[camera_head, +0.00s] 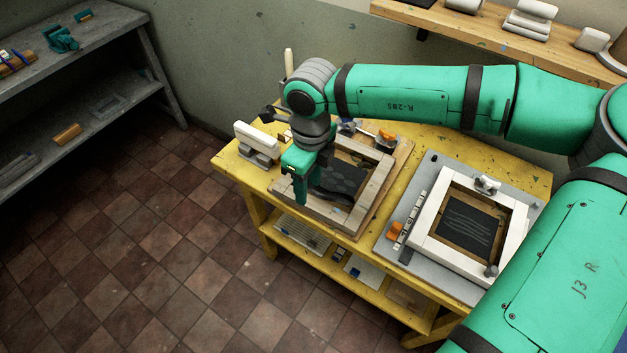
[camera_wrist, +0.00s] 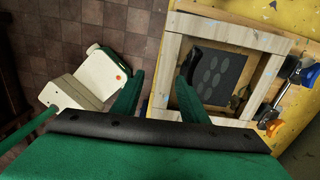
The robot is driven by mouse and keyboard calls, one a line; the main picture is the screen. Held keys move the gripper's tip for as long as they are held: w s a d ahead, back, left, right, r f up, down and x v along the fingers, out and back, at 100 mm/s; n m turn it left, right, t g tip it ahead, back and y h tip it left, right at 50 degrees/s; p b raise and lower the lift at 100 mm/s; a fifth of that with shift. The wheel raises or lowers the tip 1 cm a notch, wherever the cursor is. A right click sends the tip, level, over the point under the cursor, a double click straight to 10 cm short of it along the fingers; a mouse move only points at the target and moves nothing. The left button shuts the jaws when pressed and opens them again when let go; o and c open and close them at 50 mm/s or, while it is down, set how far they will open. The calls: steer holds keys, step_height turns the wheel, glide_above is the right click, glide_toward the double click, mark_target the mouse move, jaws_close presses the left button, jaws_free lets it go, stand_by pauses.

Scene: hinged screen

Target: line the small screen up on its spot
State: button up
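A pale wooden-framed screen (camera_head: 285,200) with a dark mesh lies on a wooden board at the left of the yellow table. In the wrist view its frame (camera_wrist: 165,65) surrounds a dark panel with grey ovals. A larger-looking white-framed screen (camera_head: 430,244) lies on a grey board to the right. My gripper (camera_head: 314,190) is at the wooden frame's near left corner. In the wrist view my gripper (camera_wrist: 160,92) has its fingers apart, one on each side of the frame's left bar. Contact and height cannot be told. A dark curved piece beside the fingers is unclear.
The yellow table (camera_head: 395,215) has a lower shelf with items on it. A white device (camera_head: 258,143) stands on its left corner. A small orange piece (camera_head: 394,229) lies on the grey board. A grey shelf (camera_head: 95,45) stands far left over open tiled floor.

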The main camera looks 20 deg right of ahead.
mark_target(315, 204)
steer(key=shift+d, duration=0.85)
steer(key=shift+f, duration=3.85)
steer(key=c, duration=0.8)
